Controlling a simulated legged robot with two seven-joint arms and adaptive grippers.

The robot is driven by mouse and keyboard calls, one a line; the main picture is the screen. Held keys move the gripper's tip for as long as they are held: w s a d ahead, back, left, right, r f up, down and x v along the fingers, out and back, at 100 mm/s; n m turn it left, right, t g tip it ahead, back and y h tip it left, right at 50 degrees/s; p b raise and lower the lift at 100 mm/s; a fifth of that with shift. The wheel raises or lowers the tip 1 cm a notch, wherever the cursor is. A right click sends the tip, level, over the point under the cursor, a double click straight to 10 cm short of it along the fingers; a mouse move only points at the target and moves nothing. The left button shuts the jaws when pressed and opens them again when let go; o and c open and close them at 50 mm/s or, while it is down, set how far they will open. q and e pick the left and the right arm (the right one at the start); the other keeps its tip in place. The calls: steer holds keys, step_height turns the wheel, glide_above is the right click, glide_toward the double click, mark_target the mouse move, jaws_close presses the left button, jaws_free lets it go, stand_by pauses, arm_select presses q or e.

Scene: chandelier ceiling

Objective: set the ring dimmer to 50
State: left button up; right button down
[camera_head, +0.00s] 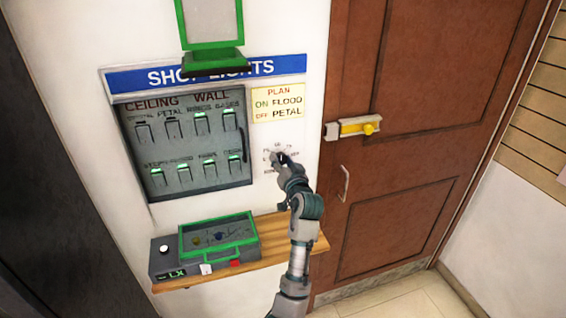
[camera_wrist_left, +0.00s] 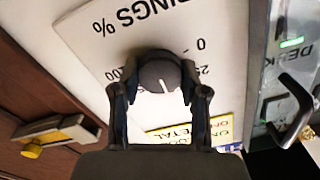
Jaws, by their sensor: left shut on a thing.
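The ring dimmer is a round dark knob (camera_wrist_left: 160,76) with a white pointer line, on a white dial plate (camera_wrist_left: 90,45) marked RINGS %. In the left wrist view the plate reads upside down, with 0 and 25 right of the knob and 100 partly showing at left. The pointer slants down and slightly right, away from the RINGS % lettering; the mark at its tip is hidden. My left gripper (camera_wrist_left: 160,92) is shut on the knob, one finger on each side. My right gripper is out of view.
A glazed switch cabinet (camera_head: 188,190) is left of the dial, under a blue sign (camera_head: 130,80). A yellow PLAN card (camera_head: 278,103) is above. A wooden shelf (camera_head: 275,235) below holds a grey box with a green frame (camera_head: 218,238). A brown door (camera_head: 430,110) with a yellow latch (camera_head: 352,127) stands right.

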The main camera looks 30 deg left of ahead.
arm_select(q)
steer(key=shift+f, duration=0.5)
steer(key=o, duration=0.9)
steer(key=shift+o, duration=1.2)
steer(key=shift+w, duration=0.1)
steer(key=shift+w+a+r, duration=0.1)
steer(key=shift+s+r, duration=0.1)
steer(key=shift+s, duration=0.1)
steer(key=v, duration=1.1)
steer(key=shift+d, duration=0.4)
steer(key=shift+s, duration=0.1)
